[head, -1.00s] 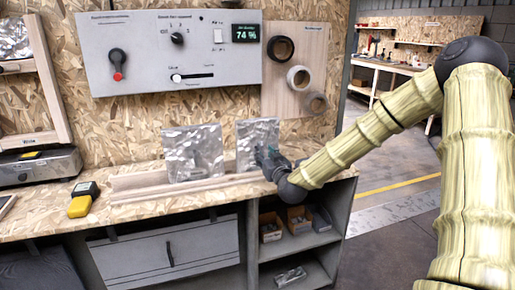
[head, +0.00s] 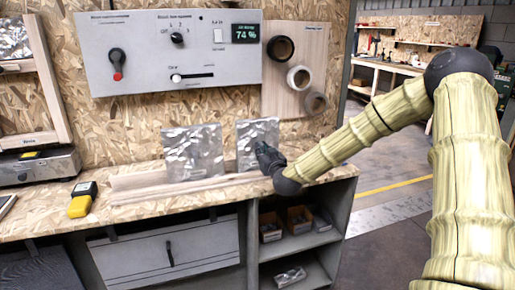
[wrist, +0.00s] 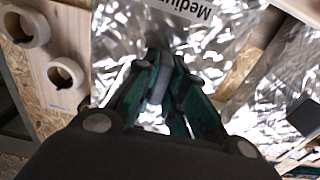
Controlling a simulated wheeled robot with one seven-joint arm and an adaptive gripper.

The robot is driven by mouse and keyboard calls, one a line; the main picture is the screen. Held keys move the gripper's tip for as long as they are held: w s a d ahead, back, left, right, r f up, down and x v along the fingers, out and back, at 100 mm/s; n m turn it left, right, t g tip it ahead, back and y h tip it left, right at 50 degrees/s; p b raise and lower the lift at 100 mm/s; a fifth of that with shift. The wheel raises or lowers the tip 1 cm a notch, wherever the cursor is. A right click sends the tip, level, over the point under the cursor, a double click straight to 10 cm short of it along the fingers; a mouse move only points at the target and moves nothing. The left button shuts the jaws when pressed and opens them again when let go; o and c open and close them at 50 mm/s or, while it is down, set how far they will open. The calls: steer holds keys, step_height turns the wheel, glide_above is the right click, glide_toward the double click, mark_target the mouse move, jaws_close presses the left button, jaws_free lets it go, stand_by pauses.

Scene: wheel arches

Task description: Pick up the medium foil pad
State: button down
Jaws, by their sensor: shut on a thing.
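The medium foil pad (wrist: 205,35) is a shiny silver sheet with a white label reading "Medium" in the wrist view. In the head view it is the right-hand foil pad (head: 246,138), standing upright in the wooden rack on the bench. My gripper (wrist: 160,65) is shut on the pad, its dark green fingers pinching it below the label. In the head view my gripper (head: 262,152) is at the pad's right edge and hides part of it. A second foil pad (head: 193,153) stands to the left in the same rack.
The wooden rack (head: 140,180) lies along the bench top (head: 130,205). A yellow meter (head: 82,200) lies left. A control panel (head: 165,75) and tape rolls (head: 299,77) are on the wall behind. Open shelves (head: 300,245) are below the bench.

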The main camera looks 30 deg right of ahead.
mark_target(259, 137)
steer(key=shift+r, duration=0.1)
steer(key=shift+r, duration=1.5)
steer(key=shift+s+a+r, duration=0.1)
steer(key=shift+s+r, duration=0.15)
steer(key=shift+s, duration=0.05)
steer(key=s+a+r+p, duration=0.1)
steer(key=s+a+r, duration=0.1)
steer(key=s, duration=0.5)
steer(key=s+a+r+p, duration=0.1)
steer(key=s+a+r, duration=0.1)
steer(key=s, duration=0.5)
steer(key=shift+s+a+r, duration=0.2)
steer(key=shift+s+a, duration=0.05)
steer(key=shift+s, duration=0.15)
